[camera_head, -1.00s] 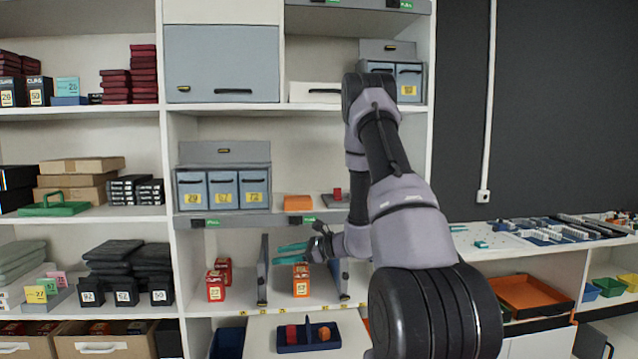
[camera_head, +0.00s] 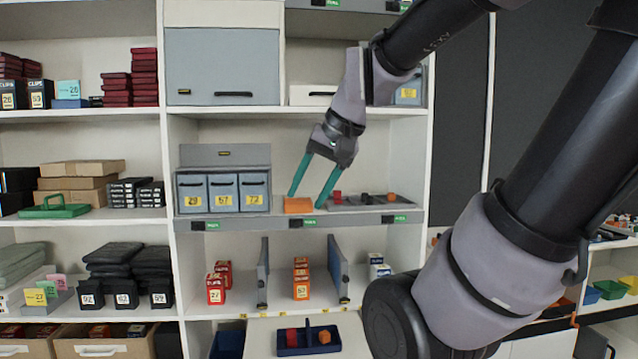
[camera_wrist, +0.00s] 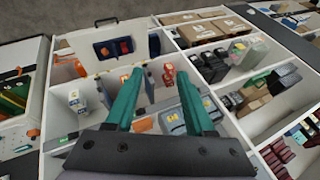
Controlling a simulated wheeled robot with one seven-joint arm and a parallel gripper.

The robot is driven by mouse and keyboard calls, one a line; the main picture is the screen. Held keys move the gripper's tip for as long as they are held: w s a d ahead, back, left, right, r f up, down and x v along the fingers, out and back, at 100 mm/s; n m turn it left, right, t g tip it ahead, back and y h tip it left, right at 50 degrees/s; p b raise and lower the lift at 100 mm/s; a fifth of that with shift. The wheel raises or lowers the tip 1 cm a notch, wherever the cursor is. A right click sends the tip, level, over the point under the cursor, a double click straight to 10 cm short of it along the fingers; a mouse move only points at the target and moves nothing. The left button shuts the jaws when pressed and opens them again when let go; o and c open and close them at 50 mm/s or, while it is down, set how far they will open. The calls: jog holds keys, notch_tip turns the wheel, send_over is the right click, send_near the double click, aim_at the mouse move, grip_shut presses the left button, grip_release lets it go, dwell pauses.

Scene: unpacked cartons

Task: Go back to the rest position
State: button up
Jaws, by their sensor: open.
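My gripper (camera_head: 308,194) has two teal fingers, spread apart with nothing between them. In the head view it points down in front of the middle shelf. Its fingertips appear near an orange block (camera_head: 298,205) there, but I cannot tell the depth gap. In the wrist view the open fingers (camera_wrist: 160,88) show from behind, over the shelving seen from above. My arm reaches in from the upper right.
Grey drawers with yellow labels (camera_head: 222,190) stand left of the gripper. A shallow grey tray (camera_head: 365,205) with small blocks lies right. Below, orange boxes (camera_head: 301,280) stand between grey dividers (camera_head: 262,272). A dark blue tray (camera_head: 290,351) lies lower down.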

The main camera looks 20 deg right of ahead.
jog(key=shift+s+d+r+n+t+h, duration=0.3)
jog(key=shift+s+d+r+t+h, duration=0.2)
jog(key=shift+s+d+r+t, duration=0.2)
dwell(1.0)
